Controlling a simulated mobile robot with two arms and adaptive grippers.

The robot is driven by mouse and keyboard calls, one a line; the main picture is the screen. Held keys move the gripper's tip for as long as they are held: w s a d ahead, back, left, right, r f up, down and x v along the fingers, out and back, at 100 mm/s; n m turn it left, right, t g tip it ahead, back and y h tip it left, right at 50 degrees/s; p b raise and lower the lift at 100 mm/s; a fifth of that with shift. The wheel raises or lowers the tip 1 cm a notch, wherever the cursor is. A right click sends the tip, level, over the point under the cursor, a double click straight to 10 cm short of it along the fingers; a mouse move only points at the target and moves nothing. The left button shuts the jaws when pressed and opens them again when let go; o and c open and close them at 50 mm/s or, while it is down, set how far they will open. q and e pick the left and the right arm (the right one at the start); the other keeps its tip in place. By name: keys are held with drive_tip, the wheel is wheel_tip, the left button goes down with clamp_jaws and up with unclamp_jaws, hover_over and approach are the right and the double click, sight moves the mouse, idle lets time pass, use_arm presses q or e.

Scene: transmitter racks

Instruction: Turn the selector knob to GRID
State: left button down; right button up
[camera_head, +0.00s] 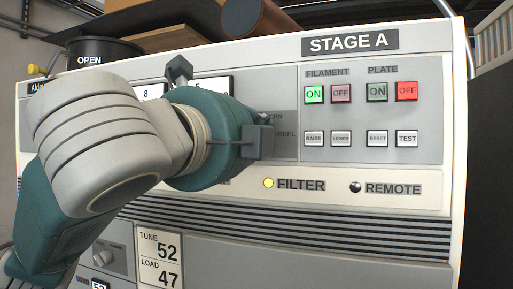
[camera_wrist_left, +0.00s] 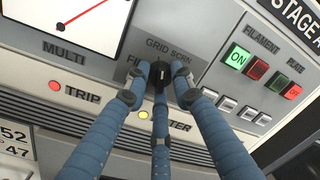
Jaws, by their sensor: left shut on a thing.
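The selector knob (camera_wrist_left: 160,71) is a small dark knob on the grey front panel, in the middle of the left wrist view. The blue fingers of my left gripper (camera_wrist_left: 161,80) are closed around it, and they cover most of it. The printed labels GRID and SCRN show just above the knob, and a label starting FIL is partly covered at its left. Which label the knob points to cannot be made out. In the head view my left gripper (camera_head: 245,138) is at the panel, and its wrist hides the knob. My right gripper is in neither view.
Right of the knob are the FILAMENT and PLATE buttons (camera_head: 360,92), with a green ON and a red OFF lit. Small RAISE, LOWER, RESET and TEST buttons (camera_head: 360,138) sit below. Meters (camera_wrist_left: 80,22) are at the left. The yellow FILTER lamp (camera_head: 268,183) is below.

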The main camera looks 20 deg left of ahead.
use_arm(q)
drive_tip(key=shift+n+b, duration=0.65)
drive_tip(key=shift+n, duration=0.45)
drive_tip(key=c, duration=1.5)
unclamp_jaws()
drive_tip(key=shift+a, duration=0.1)
drive_tip(key=s, duration=1.2)
drive_tip(key=shift+s+a+f, duration=0.15)
drive_tip(key=shift+a+f, duration=0.1)
drive_tip(key=shift+a, duration=0.15)
